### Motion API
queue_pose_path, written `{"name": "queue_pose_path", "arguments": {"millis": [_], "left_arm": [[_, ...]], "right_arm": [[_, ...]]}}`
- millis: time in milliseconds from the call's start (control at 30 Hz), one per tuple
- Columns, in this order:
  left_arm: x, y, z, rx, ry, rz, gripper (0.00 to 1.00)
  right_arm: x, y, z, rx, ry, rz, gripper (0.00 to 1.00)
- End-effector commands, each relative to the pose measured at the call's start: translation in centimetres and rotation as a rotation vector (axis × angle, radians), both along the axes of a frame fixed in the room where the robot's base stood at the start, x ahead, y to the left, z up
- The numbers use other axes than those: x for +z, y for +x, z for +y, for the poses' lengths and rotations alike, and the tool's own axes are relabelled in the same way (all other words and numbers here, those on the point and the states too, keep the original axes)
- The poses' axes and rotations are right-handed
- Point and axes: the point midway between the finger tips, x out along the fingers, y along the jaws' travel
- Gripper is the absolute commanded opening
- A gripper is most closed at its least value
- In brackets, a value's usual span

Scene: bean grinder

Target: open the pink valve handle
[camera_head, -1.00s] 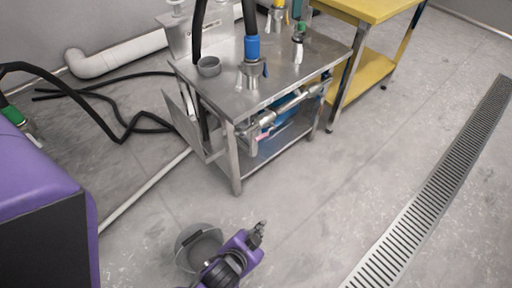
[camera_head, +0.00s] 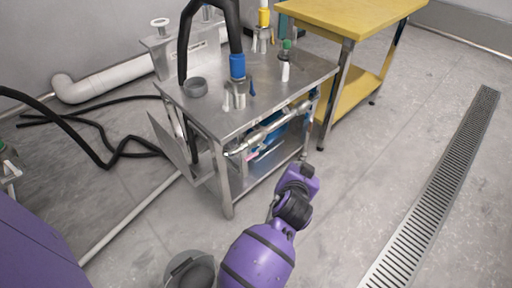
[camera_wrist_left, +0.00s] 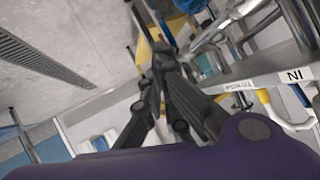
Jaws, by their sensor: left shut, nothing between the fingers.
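The pink valve handle (camera_head: 253,155) is a small pink piece below the near edge of the steel cart's top, by a metal pipe (camera_head: 268,130). My left gripper (camera_head: 305,160) is by the cart's right front leg, to the right of the handle and apart from it in the head view. Its fingers are partly hidden by my wrist there. In the left wrist view the black fingers (camera_wrist_left: 160,58) are closed together with nothing between them. I cannot make out the pink handle in that view. My right gripper is not in view.
Black hoses (camera_head: 100,150) lie on the left floor.

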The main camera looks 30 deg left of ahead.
Motion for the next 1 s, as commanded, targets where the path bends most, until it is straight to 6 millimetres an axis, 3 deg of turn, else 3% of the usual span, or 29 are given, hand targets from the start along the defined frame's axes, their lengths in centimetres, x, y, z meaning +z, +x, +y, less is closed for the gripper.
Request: {"name": "queue_pose_path", "arguments": {"millis": [33,200,367,467,700,833,1000], "left_arm": [[0.9,1.8,-0.1,0.04,-0.01,-0.002,0.0],[3.8,6.1,0.9,0.242,-0.047,0.016,0.0],[6.3,7.6,2.3,0.498,-0.097,0.038,0.0],[7.1,6.7,3.5,0.709,-0.123,0.051,0.0],[6.0,0.3,7.3,1.132,-0.11,0.022,0.0],[5.9,-0.8,7.7,1.212,-0.141,-0.011,0.0],[4.9,-0.4,9.0,1.218,-0.148,-0.019,0.0]], "right_arm": [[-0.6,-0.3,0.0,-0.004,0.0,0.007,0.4],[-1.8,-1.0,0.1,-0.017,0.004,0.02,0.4],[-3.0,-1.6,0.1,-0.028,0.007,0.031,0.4],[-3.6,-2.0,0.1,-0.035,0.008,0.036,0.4],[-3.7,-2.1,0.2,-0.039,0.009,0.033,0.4],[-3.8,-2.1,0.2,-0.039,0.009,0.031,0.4],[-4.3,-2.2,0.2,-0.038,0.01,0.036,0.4]]}}
